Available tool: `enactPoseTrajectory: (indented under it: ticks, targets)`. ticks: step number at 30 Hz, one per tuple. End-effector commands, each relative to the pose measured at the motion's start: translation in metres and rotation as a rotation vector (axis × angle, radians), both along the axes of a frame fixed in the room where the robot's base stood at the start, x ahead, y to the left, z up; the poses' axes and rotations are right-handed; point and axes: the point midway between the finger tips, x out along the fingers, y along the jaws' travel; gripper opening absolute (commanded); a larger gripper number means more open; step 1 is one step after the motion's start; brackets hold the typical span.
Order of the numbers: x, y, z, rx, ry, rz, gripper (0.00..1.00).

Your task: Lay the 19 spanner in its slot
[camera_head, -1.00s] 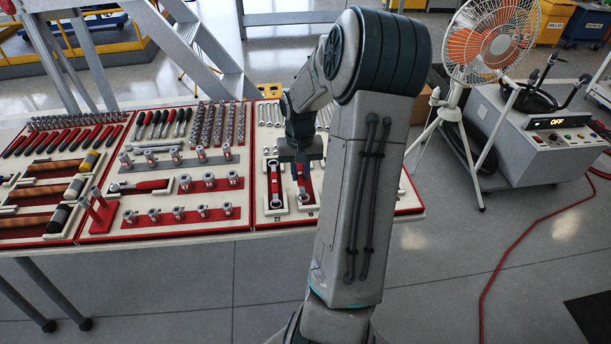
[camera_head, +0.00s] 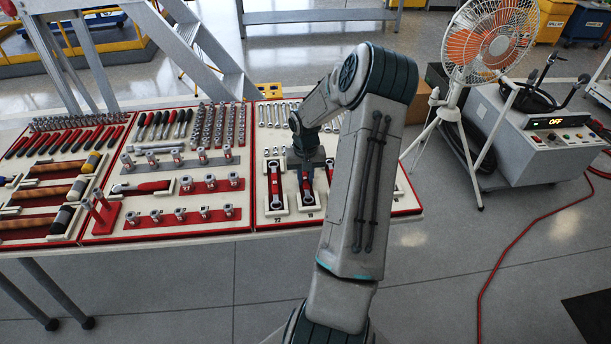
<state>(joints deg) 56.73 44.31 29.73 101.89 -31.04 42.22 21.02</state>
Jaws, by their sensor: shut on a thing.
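My gripper (camera_head: 307,171) points down over the white and red spanner tray (camera_head: 262,205) at the right of the table. It is shut on the 19 spanner (camera_head: 308,188), a slim metal spanner that shows just below the fingers. The spanner lies along a red-floored slot (camera_head: 308,208), the one right of the slot marked 22. Whether it touches the slot floor is too small to tell. The 22 spanner (camera_head: 275,182) lies in its slot to the left. My wrist and fingers hide the upper part of the held spanner.
Smaller spanners (camera_head: 270,113) stand in a row at the tray's back. A tray of sockets and a ratchet (camera_head: 150,187) adjoins on the left. A fan (camera_head: 490,45) and a grey powered cart (camera_head: 540,125) stand right of the table. A red cable crosses the floor.

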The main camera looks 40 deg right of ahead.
Motion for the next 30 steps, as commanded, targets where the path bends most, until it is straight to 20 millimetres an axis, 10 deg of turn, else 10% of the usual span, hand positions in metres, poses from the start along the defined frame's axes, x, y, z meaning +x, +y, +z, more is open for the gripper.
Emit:
enactPoseTrajectory:
  ticks: [8, 9, 11, 23, 30]
  targets:
    - [0.0, 0.0, -0.004, -0.001, 0.0, 0.0, 0.0]
    - [0.0, 0.0, -0.002, -0.001, 0.0, -0.001, 0.3]
    - [0.0, 0.0, -0.002, -0.001, -0.001, -0.001, 0.4]
    - [0.001, -0.001, 0.006, -0.002, -0.002, -0.001, 0.4]
    - [0.001, -0.001, 0.051, -0.006, -0.006, -0.002, 0.4]
